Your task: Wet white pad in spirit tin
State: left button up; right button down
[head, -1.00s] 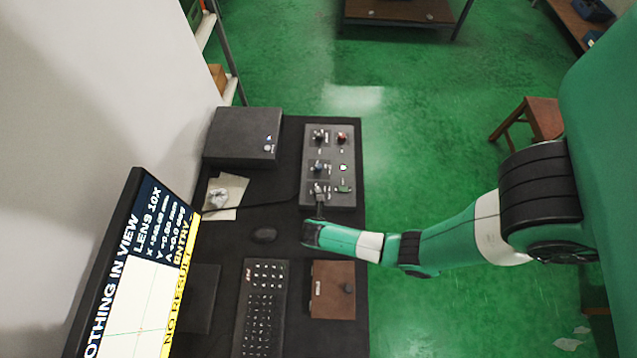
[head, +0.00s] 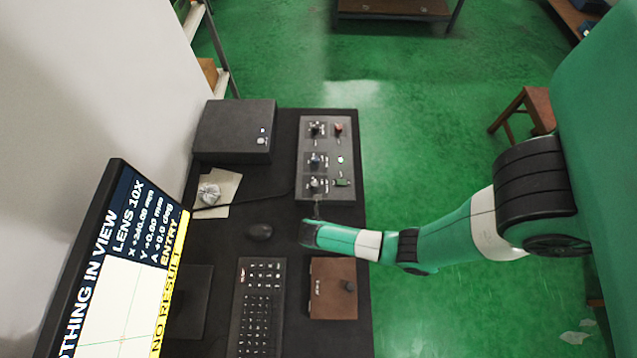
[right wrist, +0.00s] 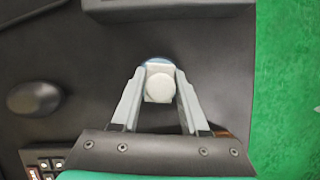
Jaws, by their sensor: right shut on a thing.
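My right gripper (right wrist: 160,85) is shut on a small white pad with a round, pale face (right wrist: 158,86), seen between its fingertips in the right wrist view. Part of a blue round thing (right wrist: 157,61) shows just behind the pad; I cannot tell whether it is the spirit tin or whether the pad touches it. In the head view my right arm comes in from the right over the dark desk mat, its wrist hiding most of the gripper. My left gripper is not in view.
A grey control box (head: 326,158) with knobs lies beyond my right gripper. A mouse (head: 259,231), keyboard (head: 256,306), brown case (head: 333,288) and monitor (head: 125,270) surround it. A crumpled pale thing (head: 209,193) lies on paper at left.

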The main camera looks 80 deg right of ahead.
jog(key=shift+f+b, duration=0.35)
jog(key=shift+f, duration=0.15)
dwell(0.5)
jog(key=shift+f, duration=0.15)
dwell(1.2)
notch_tip(320, 180, up, 7)
jog(key=p, duration=0.8)
jog(key=shift+r, duration=0.2)
jog(key=shift+f, duration=0.1)
